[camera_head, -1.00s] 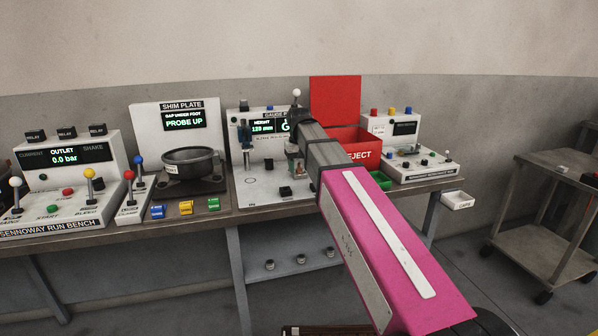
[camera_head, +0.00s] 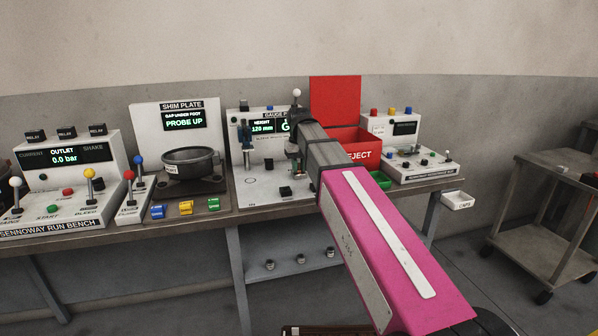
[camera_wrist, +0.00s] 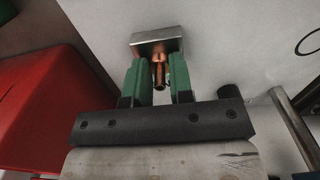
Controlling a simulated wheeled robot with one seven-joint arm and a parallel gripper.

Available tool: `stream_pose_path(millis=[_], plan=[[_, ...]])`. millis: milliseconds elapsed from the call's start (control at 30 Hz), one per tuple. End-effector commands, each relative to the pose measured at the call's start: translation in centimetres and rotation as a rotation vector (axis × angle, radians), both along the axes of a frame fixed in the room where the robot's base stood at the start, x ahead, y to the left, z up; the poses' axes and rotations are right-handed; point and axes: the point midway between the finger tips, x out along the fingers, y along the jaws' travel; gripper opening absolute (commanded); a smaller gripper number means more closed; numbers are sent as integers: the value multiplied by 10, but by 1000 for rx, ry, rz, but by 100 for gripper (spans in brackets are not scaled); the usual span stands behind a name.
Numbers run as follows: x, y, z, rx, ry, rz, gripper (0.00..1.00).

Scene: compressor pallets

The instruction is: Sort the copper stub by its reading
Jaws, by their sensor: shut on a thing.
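The copper stub (camera_wrist: 159,68) is between the green fingers of my gripper (camera_wrist: 158,85) in the wrist view, and the gripper is shut on it. The stub's far end is at a grey metal block (camera_wrist: 152,39); I cannot tell whether they touch. In the head view my gripper (camera_head: 294,165) is over the right part of the white gauge station (camera_head: 262,190), largely hidden by my arm. The gauge display (camera_head: 262,128) reads height 120 mm. A large "G" shows beside it, and the rest of that word is hidden.
The red REJECT bin (camera_head: 366,142) stands behind and right of my arm; its red wall (camera_wrist: 45,110) is left in the wrist view. A green bin (camera_head: 381,180) sits in front of it, partly covered by my arm. The shim plate station (camera_head: 178,125) is left of the gauge.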

Motion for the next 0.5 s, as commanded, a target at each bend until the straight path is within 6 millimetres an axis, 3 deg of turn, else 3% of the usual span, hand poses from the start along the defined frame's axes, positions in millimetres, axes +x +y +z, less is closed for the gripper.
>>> stream_pose_path(millis=[500], plan=[[0,0,11,0,-1,0,0]])
